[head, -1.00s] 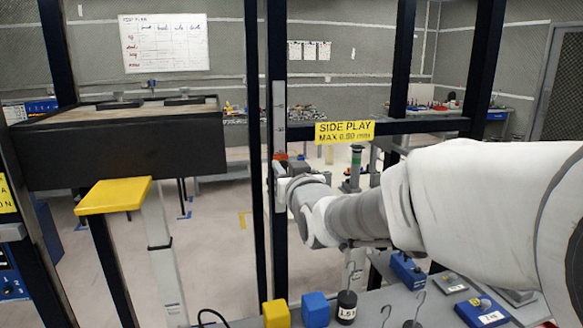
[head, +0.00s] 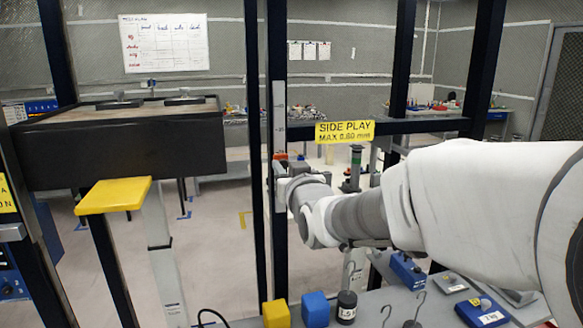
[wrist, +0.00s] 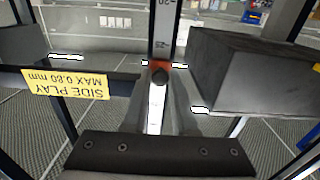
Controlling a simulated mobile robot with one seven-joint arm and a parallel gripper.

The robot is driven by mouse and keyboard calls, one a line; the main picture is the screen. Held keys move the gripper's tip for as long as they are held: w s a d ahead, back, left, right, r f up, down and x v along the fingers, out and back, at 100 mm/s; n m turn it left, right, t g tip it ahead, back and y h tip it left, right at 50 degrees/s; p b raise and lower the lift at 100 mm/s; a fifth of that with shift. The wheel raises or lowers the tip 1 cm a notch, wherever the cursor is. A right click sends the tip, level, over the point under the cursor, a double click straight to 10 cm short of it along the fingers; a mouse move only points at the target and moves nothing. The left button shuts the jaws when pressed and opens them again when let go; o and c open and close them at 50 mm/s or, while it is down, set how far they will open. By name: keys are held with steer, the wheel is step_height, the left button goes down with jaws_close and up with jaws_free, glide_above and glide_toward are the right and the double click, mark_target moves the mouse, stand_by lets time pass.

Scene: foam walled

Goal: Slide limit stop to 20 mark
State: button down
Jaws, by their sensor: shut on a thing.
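The limit stop is an orange-red piece on an upright scale, shown in the head view (head: 281,156) and in the wrist view (wrist: 158,65), with a dark round knob (wrist: 159,77). The pale scale strip (head: 279,105) runs up a dark post. In the upside-down wrist view, the scale (wrist: 163,25) shows 20 at the top edge and 25 between it and the stop. The stop sits just past 25, on the side away from 20. My gripper (head: 281,170) is shut on the limit stop at its knob; its fingers partly hide the contact.
A yellow SIDE PLAY sign (head: 345,132) hangs on a crossbar right of the post. A large dark box (head: 120,145) and a yellow plate (head: 113,196) stand left. Blocks and weights (head: 346,307) lie on the bench below my arm.

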steer(key=shift+f, duration=0.1)
stand_by(0.4)
step_height(320, 180, down, 10)
steer(key=b, duration=1.2)
steer(key=shift+f, duration=0.25)
steer(key=c, duration=0.7)
jaws_free()
steer(key=shift+r, duration=0.1)
steer(key=v, duration=1.7)
steer(key=shift+s+r+p, duration=0.1)
steer(key=shift+s+p, duration=0.15)
steer(key=shift+p, duration=0.1)
